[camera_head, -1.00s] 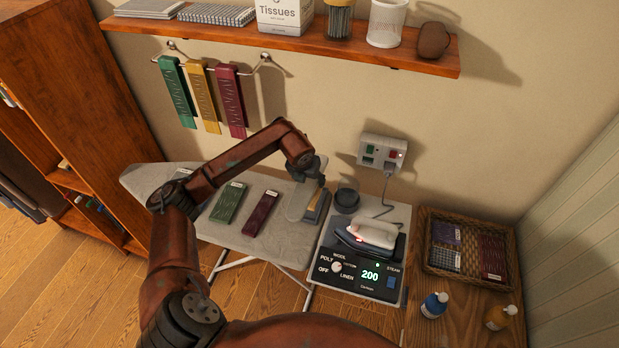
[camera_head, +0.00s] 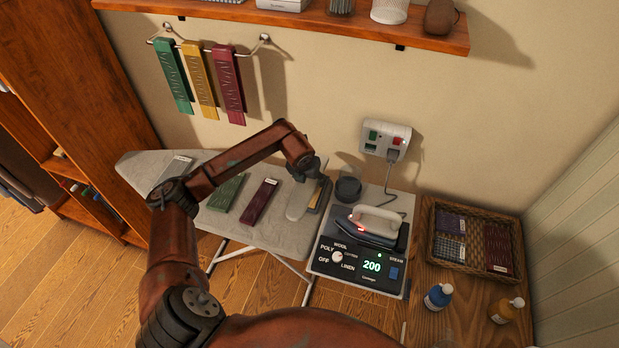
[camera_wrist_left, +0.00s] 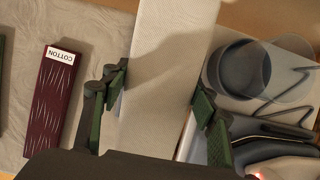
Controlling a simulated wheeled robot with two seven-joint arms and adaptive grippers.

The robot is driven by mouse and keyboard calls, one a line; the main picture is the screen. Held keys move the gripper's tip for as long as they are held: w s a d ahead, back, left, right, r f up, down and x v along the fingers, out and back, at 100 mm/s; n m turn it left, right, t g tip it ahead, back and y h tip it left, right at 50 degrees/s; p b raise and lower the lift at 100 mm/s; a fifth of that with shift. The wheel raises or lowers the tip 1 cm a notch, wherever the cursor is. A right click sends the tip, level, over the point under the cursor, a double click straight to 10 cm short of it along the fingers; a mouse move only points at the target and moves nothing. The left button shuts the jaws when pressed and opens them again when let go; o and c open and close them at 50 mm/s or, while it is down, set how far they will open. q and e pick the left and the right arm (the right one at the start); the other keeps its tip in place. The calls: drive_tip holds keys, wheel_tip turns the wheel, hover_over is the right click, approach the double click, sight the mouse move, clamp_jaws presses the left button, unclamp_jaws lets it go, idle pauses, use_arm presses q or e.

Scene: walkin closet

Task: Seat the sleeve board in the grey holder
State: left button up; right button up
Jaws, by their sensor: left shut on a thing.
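My left gripper (camera_head: 308,172) is above the right end of the ironing board. The pale sleeve board (camera_head: 300,200) is below it, with a rounded near end. In the left wrist view, the pale board (camera_wrist_left: 165,60) runs between the green finger pads, and the gripper (camera_wrist_left: 162,97) is shut on it. A yellowish strip shows beside the board, partly hidden. A round dark grey cup (camera_head: 348,189) stands just right of the gripper; it also shows in the left wrist view (camera_wrist_left: 238,68). I cannot tell whether this is the grey holder. My right gripper is out of view.
Green (camera_head: 227,193) and maroon (camera_head: 259,201) labelled pieces lie on the ironing board (camera_head: 282,236). An iron (camera_head: 372,225) rests on the control unit (camera_head: 345,262), which reads 200. A wicker basket (camera_head: 433,256) and two bottles stand right. A wall shelf (camera_head: 300,22) hangs above.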

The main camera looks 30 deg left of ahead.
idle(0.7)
use_arm(q)
drive_tip(key=o, duration=1.8)
drive_tip(key=shift+f, duration=0.1)
drive_tip(key=v, duration=1.2)
drive_tip(key=shift+s, duration=0.1)
